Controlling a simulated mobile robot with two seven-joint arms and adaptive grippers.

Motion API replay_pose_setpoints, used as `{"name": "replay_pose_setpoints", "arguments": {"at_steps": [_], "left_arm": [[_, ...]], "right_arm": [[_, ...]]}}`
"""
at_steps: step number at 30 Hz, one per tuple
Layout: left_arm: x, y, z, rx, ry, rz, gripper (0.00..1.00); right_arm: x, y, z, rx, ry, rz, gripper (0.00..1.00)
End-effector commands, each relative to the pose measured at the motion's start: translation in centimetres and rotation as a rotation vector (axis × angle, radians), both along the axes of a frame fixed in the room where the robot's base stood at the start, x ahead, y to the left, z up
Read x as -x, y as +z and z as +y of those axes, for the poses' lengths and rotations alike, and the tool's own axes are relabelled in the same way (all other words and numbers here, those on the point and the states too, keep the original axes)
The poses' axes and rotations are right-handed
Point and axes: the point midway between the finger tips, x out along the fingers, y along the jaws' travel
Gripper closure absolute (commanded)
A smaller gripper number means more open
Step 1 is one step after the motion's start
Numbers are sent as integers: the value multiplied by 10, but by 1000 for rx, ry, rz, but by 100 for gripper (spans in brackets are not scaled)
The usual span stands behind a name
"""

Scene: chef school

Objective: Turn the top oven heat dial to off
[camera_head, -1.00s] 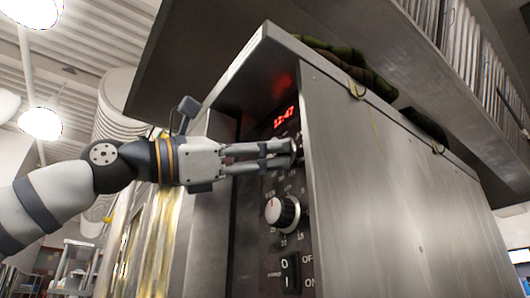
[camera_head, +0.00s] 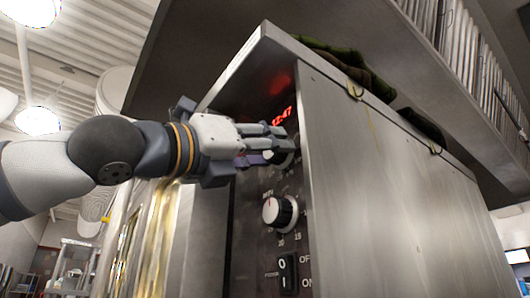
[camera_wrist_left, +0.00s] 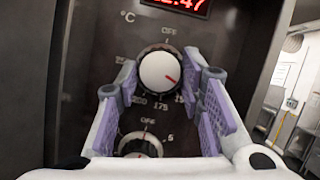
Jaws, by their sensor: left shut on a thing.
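The top heat dial (camera_wrist_left: 160,71) is a round knob with a white face and dark skirt, marked °C, in the wrist view. Its red pointer mark points to the lower right, and OFF is printed above it. In the head view the dial (camera_head: 286,151) is largely hidden behind my fingers. My left gripper (camera_head: 274,143) is shut on this dial, with a purple-padded finger on each side in the wrist view. The oven (camera_head: 385,170) is a steel box with a dark control panel. My right gripper is not in view.
A lower timer dial (camera_head: 280,212) sits below the gripped one, with a black power switch (camera_head: 288,273) under it. A red clock display (camera_head: 282,116) is just above my fingers. A steel shelf (camera_head: 440,50) overhangs the oven. Dark cloths (camera_head: 345,62) lie on top.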

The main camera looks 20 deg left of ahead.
Motion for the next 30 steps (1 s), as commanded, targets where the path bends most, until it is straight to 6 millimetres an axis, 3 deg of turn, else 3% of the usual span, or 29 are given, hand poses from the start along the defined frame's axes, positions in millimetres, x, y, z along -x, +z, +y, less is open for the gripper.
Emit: {"name": "replay_pose_setpoints", "arguments": {"at_steps": [30], "left_arm": [[4, 5, -6, 764, -3, 597, 93]], "right_arm": [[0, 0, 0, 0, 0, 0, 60]]}}
